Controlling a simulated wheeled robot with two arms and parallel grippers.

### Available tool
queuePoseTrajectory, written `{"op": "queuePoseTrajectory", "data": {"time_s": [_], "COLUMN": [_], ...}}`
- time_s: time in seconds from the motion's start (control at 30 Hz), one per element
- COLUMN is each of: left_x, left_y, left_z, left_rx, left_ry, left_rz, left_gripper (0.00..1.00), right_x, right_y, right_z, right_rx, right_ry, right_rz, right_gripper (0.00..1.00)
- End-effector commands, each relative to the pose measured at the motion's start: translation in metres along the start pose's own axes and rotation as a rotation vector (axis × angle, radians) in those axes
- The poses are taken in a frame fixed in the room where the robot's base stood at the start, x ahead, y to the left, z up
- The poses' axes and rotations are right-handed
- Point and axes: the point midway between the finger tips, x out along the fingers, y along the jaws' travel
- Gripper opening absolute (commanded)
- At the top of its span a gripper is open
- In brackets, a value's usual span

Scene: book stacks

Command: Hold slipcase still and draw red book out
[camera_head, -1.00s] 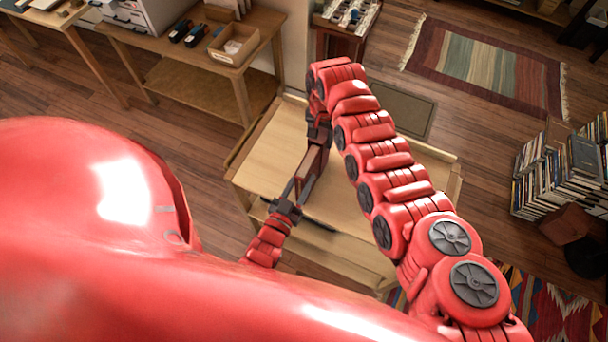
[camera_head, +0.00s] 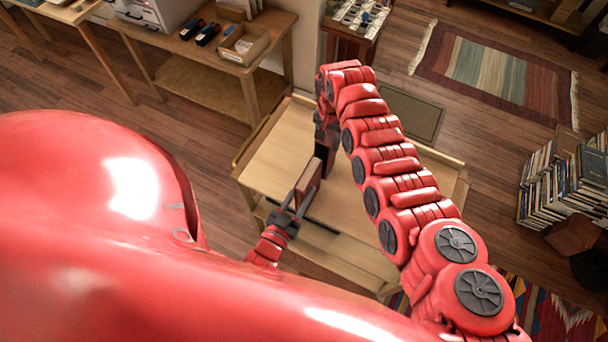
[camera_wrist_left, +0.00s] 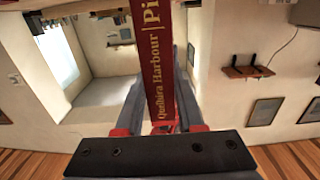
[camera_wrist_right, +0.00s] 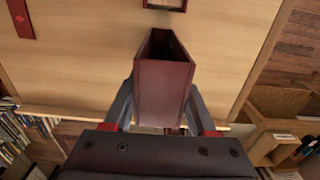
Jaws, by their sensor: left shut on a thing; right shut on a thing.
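The red book (camera_wrist_left: 159,60), with gold lettering on its spine, is between the fingers of my left gripper (camera_wrist_left: 160,118), which is shut on it. In the head view the book (camera_head: 308,186) is held above the table by the left gripper (camera_head: 291,206). The dark maroon slipcase (camera_wrist_right: 163,92) is held between the fingers of my right gripper (camera_wrist_right: 164,105). Its open end faces away from that wrist and the visible inside looks empty. In the head view the slipcase (camera_head: 326,152) is partly hidden by my right arm. Book and slipcase look apart, roughly in line.
The light wooden table (camera_head: 275,157) below has a raised rim and mostly bare top. A red strip (camera_wrist_right: 20,18) lies on it in the right wrist view. A side bench with an open box (camera_head: 243,45) stands behind left. Stacked books (camera_head: 565,185) are at right.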

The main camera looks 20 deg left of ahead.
Motion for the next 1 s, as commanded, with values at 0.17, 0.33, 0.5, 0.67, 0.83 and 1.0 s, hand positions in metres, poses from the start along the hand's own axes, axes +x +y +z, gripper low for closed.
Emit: {"op": "queuePoseTrajectory", "data": {"time_s": [0.17, 0.33, 0.5, 0.67, 0.83, 1.0], "left_x": [-0.005, -0.009, -0.018, -0.024, -0.024, -0.024], "left_y": [0.0, 0.0, 0.0, 0.0, 0.0, 0.0], "left_z": [-0.001, -0.001, -0.002, -0.002, -0.002, -0.005], "left_rx": [0.0, 0.0, 0.0, 0.0, 0.0, 0.0], "left_ry": [0.003, 0.003, 0.005, 0.007, 0.007, 0.007], "left_rz": [0.0, 0.0, 0.0, 0.001, 0.001, 0.0], "left_gripper": [0.0, 0.0, 0.0, 0.0, 0.0, 0.0], "right_x": [0.0, 0.0, 0.0, 0.0, 0.0, 0.0], "right_y": [0.0, 0.0, 0.0, 0.0, 0.0, 0.0], "right_z": [0.0, 0.0, 0.0, 0.0, 0.0, 0.0], "right_rx": [0.0, 0.0, 0.0, 0.0, 0.0, 0.0], "right_ry": [0.0, 0.0, 0.0, 0.0, 0.0, 0.0], "right_rz": [0.0, 0.0, 0.0, 0.0, 0.0, 0.0], "right_gripper": [0.0, 0.0, 0.0, 0.0, 0.0, 0.0]}}
